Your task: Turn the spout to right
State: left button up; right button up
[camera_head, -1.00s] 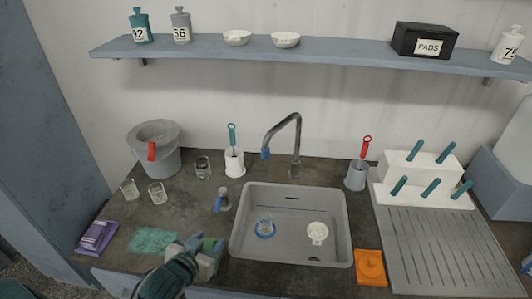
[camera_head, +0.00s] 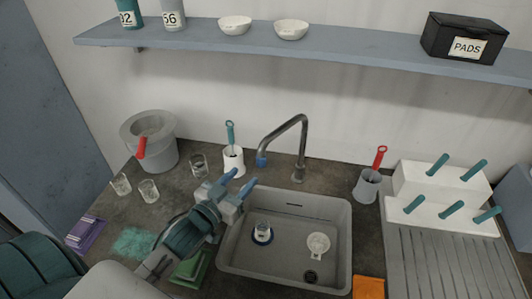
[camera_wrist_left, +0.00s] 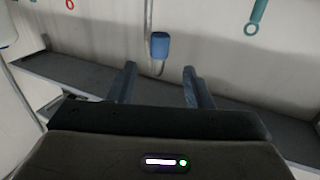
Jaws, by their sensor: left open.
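The spout (camera_head: 288,126) is a grey arched tube rising from the counter behind the sink (camera_head: 347,235). Its blue tip (camera_head: 261,161) points left, toward the sink's back left corner. My left gripper (camera_head: 241,178) is open and empty, in front of and a little left of the blue tip, with its fingers pointing toward it. In the left wrist view the blue tip (camera_wrist_left: 160,46) appears ahead, centred between the two open fingers (camera_wrist_left: 160,80). No finger visibly touches the spout. My right gripper is out of view.
A white holder with a teal brush (camera_head: 233,160) stands left of the spout. A grey holder with a red brush (camera_head: 367,187) stands to the right. The sink holds a glass (camera_head: 262,233) and a white strainer (camera_head: 318,245). A shelf (camera_head: 350,50) runs above. The air right of the spout is clear.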

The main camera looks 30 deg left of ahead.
aim_at(258, 162)
pick_arm(q)
jog(key=w, duration=0.3)
jog(key=shift+w+d+r+p, duration=0.25)
jog(key=shift+w+r+p, duration=0.05)
jog(key=shift+w+p, duration=0.1)
jog(key=w, duration=0.3)
jog(key=w+p, duration=0.1)
jog(key=w, duration=0.1)
jog(key=shift+w+d+f, duration=0.2)
jog(key=shift+d+f, duration=0.05)
jog(key=shift+d, duration=0.05)
jog(key=shift+w, duration=0.15)
jog(key=shift+c, duration=0.3)
jog(key=c, duration=0.7)
grip_shut()
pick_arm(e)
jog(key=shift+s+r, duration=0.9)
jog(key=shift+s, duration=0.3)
